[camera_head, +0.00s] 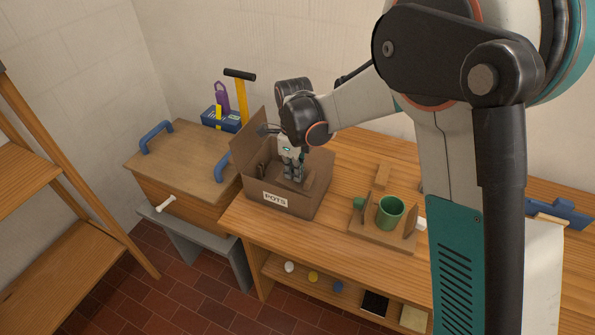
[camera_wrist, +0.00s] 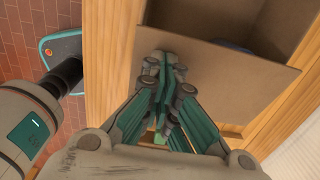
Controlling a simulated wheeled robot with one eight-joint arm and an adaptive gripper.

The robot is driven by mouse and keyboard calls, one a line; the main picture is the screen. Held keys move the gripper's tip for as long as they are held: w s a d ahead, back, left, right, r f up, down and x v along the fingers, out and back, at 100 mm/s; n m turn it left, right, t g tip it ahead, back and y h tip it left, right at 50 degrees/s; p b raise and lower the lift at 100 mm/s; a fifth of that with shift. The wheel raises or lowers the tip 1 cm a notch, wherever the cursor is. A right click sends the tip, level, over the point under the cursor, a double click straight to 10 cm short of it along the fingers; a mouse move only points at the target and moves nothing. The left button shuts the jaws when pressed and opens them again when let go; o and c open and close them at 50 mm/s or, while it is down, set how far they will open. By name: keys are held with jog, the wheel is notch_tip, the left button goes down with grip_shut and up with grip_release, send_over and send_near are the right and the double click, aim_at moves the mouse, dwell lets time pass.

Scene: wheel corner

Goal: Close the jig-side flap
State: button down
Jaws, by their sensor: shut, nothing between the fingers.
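The cardboard box (camera_head: 291,205), marked POTS, stands on the workbench left of the wooden jig (camera_head: 372,236). Its left flap (camera_head: 254,143) stands up and open. Another raised panel (camera_head: 319,165) shows on the right, partly behind my gripper. My gripper (camera_head: 293,178) is shut and empty, pointing down at the box opening. In the wrist view the closed fingers (camera_wrist: 163,78) are beside a broad tilted cardboard flap (camera_wrist: 215,85), at its left part. Whether they touch it I cannot tell. The box inside (camera_wrist: 260,22) is partly open to view, with something bluish in it.
A green mug (camera_head: 390,211) stands on the jig. A grey stool (camera_head: 200,240) is below. My arm hides part of the bench at right.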

jog(key=shift+a+f, duration=0.2)
jog(key=shift+f, duration=0.15)
jog(key=shift+r, duration=0.1)
dwell(0.4)
